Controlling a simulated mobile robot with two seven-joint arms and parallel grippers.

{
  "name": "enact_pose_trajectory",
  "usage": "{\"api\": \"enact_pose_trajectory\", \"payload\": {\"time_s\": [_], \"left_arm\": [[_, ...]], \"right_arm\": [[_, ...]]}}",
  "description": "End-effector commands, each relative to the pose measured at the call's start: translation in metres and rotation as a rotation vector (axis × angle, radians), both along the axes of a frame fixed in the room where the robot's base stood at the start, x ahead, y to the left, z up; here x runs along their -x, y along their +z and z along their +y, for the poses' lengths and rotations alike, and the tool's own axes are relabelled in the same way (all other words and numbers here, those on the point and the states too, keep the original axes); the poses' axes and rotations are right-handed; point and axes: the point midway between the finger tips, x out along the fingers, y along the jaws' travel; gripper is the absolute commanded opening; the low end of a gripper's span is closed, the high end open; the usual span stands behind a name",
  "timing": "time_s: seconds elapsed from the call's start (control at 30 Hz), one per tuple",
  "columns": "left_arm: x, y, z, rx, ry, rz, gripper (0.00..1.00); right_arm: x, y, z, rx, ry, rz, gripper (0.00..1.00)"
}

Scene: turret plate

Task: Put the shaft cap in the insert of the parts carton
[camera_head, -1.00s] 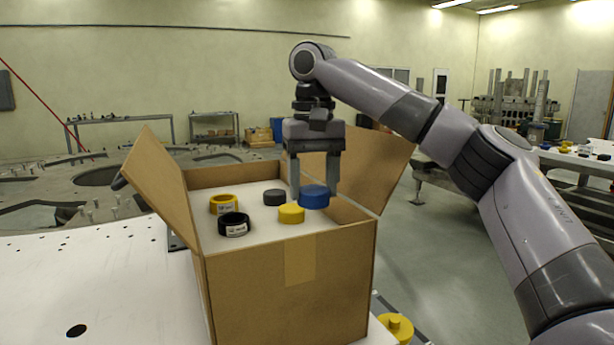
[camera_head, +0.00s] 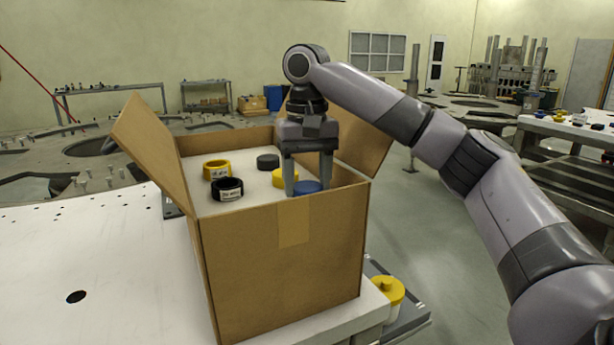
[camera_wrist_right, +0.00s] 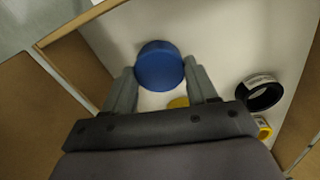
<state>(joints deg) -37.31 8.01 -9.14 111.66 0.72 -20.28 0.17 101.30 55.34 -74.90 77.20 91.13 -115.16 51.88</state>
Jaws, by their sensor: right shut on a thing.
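The blue round cap (camera_head: 307,187), which I take to be the shaft cap, is between the fingers of my right gripper (camera_head: 308,184). The right gripper is shut on it, pointing down inside the parts carton (camera_head: 245,265) near its front wall. The right wrist view shows the blue cap (camera_wrist_right: 160,66) between the fingertips, over the white insert (camera_wrist_right: 215,45). Whether the cap touches the insert or hangs just above it, I cannot tell. The cap's lower part is hidden by the carton's front edge. My left gripper is not in view.
On the insert are a yellow ring (camera_head: 216,169), a black ring (camera_head: 227,189), a dark disc (camera_head: 268,161) and a yellow disc (camera_head: 281,174) partly behind the gripper. The carton's flaps stand open. A yellow-topped part (camera_head: 388,290) is right of the carton.

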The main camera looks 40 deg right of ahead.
Motion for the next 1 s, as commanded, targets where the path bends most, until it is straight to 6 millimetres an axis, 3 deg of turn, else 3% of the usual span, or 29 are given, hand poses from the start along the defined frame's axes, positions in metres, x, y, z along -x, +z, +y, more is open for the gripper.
{"api": "enact_pose_trajectory", "payload": {"time_s": [0.77,0.8,0.83,0.87,1.0], "left_arm": [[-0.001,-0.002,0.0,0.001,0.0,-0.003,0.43],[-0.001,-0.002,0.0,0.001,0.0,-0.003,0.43],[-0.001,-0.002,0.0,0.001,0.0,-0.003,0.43],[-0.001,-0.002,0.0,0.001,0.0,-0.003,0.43],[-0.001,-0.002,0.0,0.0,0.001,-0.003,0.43]], "right_arm": [[0.0,-0.012,0.0,0.0,0.0,0.0,0.24],[0.0,-0.011,0.0,0.0,0.0,-0.001,0.71],[0.0,-0.011,0.0,0.0,0.0,-0.001,0.8],[0.0,-0.011,0.0,0.0,0.0,-0.001,0.87],[0.0,-0.011,0.0,0.0,0.0,0.0,0.87]]}}
